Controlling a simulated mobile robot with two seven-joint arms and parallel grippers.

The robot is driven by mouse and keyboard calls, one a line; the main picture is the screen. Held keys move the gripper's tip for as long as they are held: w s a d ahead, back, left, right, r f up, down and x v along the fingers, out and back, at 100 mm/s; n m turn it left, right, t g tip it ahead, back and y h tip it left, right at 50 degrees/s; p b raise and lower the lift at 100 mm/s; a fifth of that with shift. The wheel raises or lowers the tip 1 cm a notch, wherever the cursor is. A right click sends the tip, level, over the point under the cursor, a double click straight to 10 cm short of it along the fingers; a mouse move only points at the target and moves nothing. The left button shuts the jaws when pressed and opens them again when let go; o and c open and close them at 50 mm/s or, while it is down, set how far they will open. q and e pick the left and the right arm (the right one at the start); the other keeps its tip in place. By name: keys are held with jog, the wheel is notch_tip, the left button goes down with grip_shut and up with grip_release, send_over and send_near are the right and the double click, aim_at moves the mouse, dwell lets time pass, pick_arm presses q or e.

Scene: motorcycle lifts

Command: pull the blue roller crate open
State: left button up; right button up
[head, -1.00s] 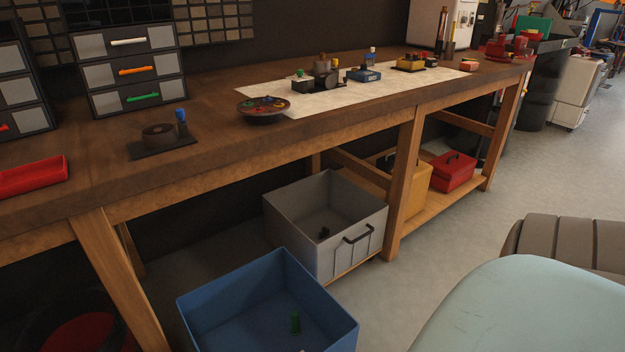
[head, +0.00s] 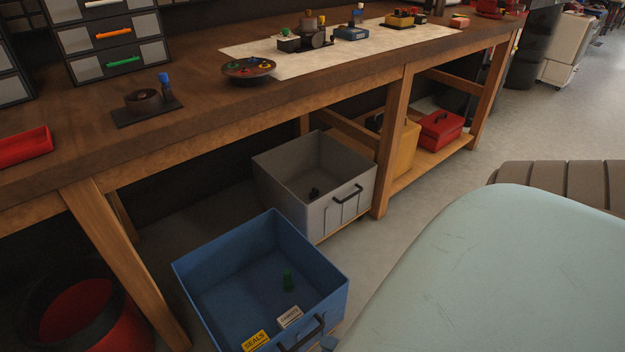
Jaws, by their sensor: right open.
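The blue roller crate (head: 205,264) stands on the floor at the bottom of the head view, in front of the bench, its open top facing up. My left gripper is out of view.
A grey crate (head: 275,169) with a dark handle stands under the bench behind the blue one. The wooden bench (head: 200,112) and its leg (head: 125,265) bound the left. A red-and-black tub (head: 80,312) sits below left.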

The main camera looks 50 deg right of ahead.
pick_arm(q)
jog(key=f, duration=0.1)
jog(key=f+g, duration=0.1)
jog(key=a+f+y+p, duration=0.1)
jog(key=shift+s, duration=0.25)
pick_arm(e)
jog(key=v, duration=0.6)
jog(key=shift+s, duration=0.25)
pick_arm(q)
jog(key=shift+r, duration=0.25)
